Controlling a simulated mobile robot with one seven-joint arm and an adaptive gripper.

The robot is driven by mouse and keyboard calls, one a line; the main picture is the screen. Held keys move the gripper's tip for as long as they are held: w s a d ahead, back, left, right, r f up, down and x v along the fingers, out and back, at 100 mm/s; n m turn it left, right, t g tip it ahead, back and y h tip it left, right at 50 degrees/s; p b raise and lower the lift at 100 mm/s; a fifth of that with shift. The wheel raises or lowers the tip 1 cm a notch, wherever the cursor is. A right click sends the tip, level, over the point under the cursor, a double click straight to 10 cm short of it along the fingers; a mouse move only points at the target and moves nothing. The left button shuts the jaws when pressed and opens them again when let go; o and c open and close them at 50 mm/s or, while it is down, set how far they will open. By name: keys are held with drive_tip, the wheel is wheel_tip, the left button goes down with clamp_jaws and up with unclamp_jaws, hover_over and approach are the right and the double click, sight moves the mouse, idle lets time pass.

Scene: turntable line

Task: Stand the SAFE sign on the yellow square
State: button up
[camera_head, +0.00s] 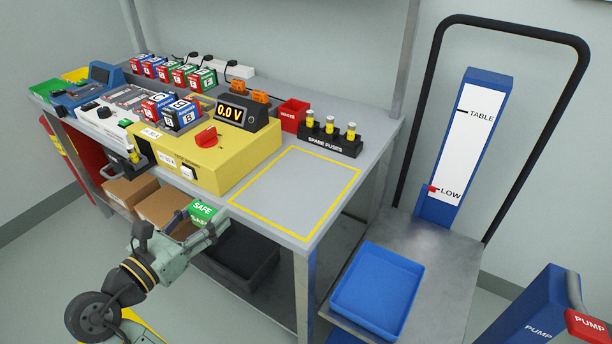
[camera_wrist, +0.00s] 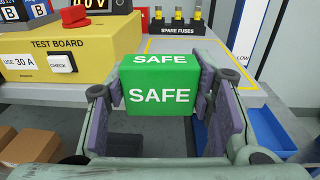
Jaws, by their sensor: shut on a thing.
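The SAFE sign is a green block with white lettering (camera_wrist: 158,92), and it also shows in the head view (camera_head: 203,211). My gripper (camera_wrist: 160,110) is shut on it, with a purple-padded finger at each side. The sign looks upright in the wrist view. In the head view, my gripper (camera_head: 206,226) holds it in front of the bench's front edge, left of the yellow square. The yellow square is a yellow outline (camera_head: 262,222) on the grey bench top at its right end. Its inside is empty. Part of its outline shows behind the sign in the wrist view (camera_wrist: 232,72).
A yellow test board (camera_head: 228,160) stands left of the square. A spare fuses rack (camera_head: 330,140) and red waste bin (camera_head: 292,113) stand behind it. A cart with a blue tray (camera_head: 378,290) is at the right. Boxes (camera_head: 130,188) lie on the lower shelf.

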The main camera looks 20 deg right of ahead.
drive_tip(key=d, duration=0.1)
drive_tip(key=s, duration=0.1)
drive_tip(key=d, duration=0.1)
drive_tip(key=shift+s+d+r+m+g+h, duration=0.3)
drive_tip(key=shift+d, duration=0.05)
drive_tip(key=p, duration=0.1)
hover_over(276, 209)
drive_tip(key=shift+f, duration=2.45)
drive_tip(key=shift+f, duration=0.1)
drive_tip(key=o, duration=1.2)
drive_tip(key=shift+c, duration=0.2)
drive_tip(key=b+v, duration=0.1)
drive_tip(key=v, duration=1.1)
drive_tip(key=shift+r, duration=0.2)
